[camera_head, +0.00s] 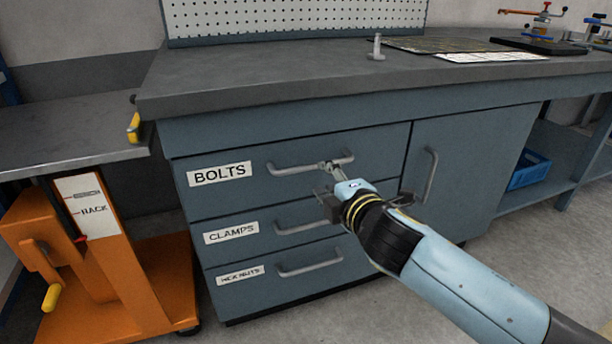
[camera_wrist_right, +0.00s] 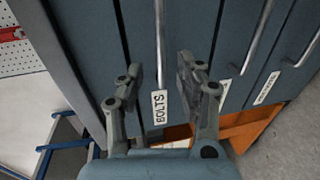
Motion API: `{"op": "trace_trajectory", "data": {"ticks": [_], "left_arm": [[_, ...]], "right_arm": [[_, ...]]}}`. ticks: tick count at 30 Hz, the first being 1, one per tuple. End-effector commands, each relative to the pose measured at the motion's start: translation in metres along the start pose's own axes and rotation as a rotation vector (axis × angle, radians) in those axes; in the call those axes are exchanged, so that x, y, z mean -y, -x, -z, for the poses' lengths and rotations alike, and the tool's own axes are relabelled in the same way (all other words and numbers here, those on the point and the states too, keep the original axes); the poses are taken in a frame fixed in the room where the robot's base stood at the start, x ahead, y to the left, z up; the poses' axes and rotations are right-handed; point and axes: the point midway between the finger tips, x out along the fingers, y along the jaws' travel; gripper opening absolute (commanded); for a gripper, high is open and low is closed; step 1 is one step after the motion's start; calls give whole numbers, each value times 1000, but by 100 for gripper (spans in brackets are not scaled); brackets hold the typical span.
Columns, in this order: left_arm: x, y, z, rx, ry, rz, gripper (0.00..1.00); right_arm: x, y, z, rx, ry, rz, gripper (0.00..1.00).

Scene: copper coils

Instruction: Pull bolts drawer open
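The bolts drawer (camera_head: 250,176) is the top blue-grey drawer of the bench cabinet, with a white "BOLTS" label (camera_head: 219,173). It looks shut, with its front in line with the drawers below. Its grey bar handle (camera_head: 292,167) runs across the front. My right gripper (camera_head: 327,178) is at the right part of this handle and hides some of it. In the right wrist view the gripper's two fingers (camera_wrist_right: 160,72) are spread apart, with the bolts handle (camera_wrist_right: 160,40) lying between them in the picture. Whether they touch it is unclear. My left gripper is not in view.
The clamps drawer (camera_head: 265,229) and a third labelled drawer (camera_head: 300,278) lie below, each with a bar handle. A cabinet door (camera_head: 470,150) is to the right. An orange rack cart (camera_head: 110,285) stands at left. The bench's worktop (camera_head: 270,75) overhangs the drawers.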

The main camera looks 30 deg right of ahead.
Motion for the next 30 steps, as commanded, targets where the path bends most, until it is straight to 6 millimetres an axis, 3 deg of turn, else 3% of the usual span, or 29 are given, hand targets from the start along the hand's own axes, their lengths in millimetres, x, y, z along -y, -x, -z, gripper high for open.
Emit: {"op": "trace_trajectory", "data": {"ticks": [6,12,25,30], "left_arm": [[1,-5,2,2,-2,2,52],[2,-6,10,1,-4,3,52],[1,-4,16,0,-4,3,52],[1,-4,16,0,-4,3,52]], "right_arm": [[1,-46,0,1,0,0,36],[1,-76,0,0,-1,1,36],[0,-88,0,0,-1,2,36],[0,-88,0,0,-1,2,14]]}}
